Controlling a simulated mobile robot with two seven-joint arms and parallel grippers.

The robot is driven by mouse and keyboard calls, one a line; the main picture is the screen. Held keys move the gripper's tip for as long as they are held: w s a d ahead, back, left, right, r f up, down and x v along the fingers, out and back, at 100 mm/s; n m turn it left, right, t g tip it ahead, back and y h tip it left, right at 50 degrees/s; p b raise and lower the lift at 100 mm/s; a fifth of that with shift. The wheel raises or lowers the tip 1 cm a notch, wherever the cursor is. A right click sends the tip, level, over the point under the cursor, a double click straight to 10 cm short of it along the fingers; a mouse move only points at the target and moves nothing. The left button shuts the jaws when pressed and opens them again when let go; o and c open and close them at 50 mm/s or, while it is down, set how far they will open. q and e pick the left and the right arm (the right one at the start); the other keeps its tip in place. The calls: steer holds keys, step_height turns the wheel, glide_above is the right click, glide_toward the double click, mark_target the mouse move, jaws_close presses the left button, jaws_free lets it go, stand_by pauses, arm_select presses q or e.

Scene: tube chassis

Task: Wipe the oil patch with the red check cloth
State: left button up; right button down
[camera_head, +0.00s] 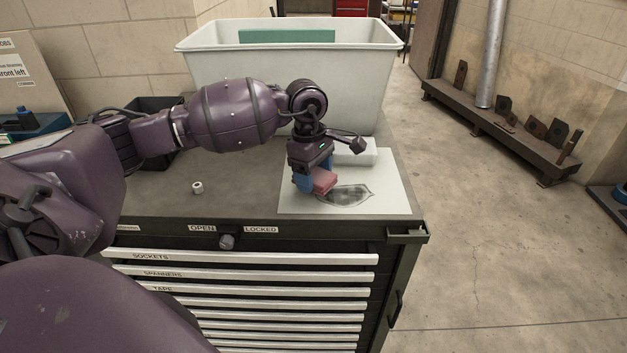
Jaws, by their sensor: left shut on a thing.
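The red check cloth (322,182) is a small folded pad held at the tips of my left gripper (314,184), whose blue fingers are shut on it. The dark grey oil patch (350,195) lies on a white sheet (393,193) on top of the tool chest. The cloth is at the left edge of the patch, partly over it. I cannot tell whether it touches the sheet. My right gripper is not in view.
A large white bin (290,85) stands at the back of the chest top (240,190). A pale box (357,152) sits behind the patch. A dark bin (158,125) stands at the back left.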

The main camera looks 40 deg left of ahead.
mark_target(316, 175)
arm_select(q)
step_height(316, 175, up, 3)
steer(key=shift+a+f+p, duration=0.1)
steer(key=shift+p, duration=0.35)
step_height(316, 175, up, 2)
steer(key=shift+p, duration=0.4)
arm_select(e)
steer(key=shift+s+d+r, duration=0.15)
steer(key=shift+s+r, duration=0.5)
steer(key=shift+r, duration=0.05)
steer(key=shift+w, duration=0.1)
arm_select(q)
steer(key=shift+r, duration=0.2)
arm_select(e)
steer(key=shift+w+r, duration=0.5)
